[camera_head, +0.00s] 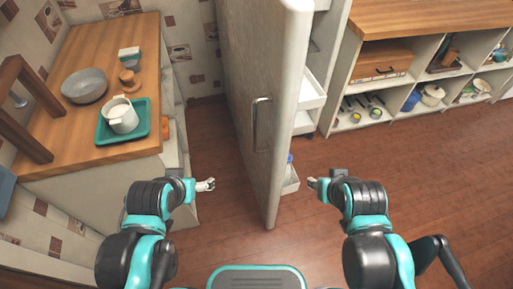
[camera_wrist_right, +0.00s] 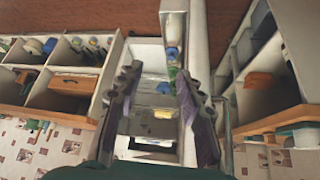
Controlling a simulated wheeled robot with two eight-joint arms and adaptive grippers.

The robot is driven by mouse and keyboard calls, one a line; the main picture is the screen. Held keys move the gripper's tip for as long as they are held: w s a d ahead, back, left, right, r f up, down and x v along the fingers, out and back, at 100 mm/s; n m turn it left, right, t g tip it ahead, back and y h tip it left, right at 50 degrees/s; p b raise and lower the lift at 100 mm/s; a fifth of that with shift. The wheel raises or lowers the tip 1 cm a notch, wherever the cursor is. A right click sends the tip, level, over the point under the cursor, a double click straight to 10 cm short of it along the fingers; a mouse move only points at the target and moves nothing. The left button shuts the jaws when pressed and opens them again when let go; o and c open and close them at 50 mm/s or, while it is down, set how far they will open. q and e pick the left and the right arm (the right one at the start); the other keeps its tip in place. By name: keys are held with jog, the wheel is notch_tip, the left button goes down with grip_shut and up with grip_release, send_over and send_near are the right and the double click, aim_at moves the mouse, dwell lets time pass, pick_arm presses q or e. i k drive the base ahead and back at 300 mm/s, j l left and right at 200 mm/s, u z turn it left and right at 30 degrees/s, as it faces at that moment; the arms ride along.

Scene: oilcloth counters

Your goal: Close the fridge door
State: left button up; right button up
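The fridge door (camera_head: 262,90) stands wide open, seen nearly edge-on in the middle of the head view. Its upright metal handle (camera_head: 261,124) is on the left face. White door bins (camera_head: 309,92) show on its right side. My left gripper (camera_head: 209,184) is left of the door, open, empty and apart from it. My right gripper (camera_head: 312,183) is to the right of the door, near the lowest bin, with a gap between. In the right wrist view its fingers (camera_wrist_right: 155,108) are spread with nothing held, and the door edge (camera_wrist_right: 198,45) shows behind them.
A wooden counter (camera_head: 75,133) at left holds a green tray (camera_head: 139,134) with a white pot (camera_head: 121,117), and a grey bowl (camera_head: 84,86). An open shelf unit (camera_head: 349,72) stands at back right. The wooden floor is clear at right.

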aim_at(268, 40)
jog(key=k+j, duration=0.25)
jog(key=k+j+z, duration=0.7)
jog(key=j, duration=0.2)
jog(key=i, duration=0.1)
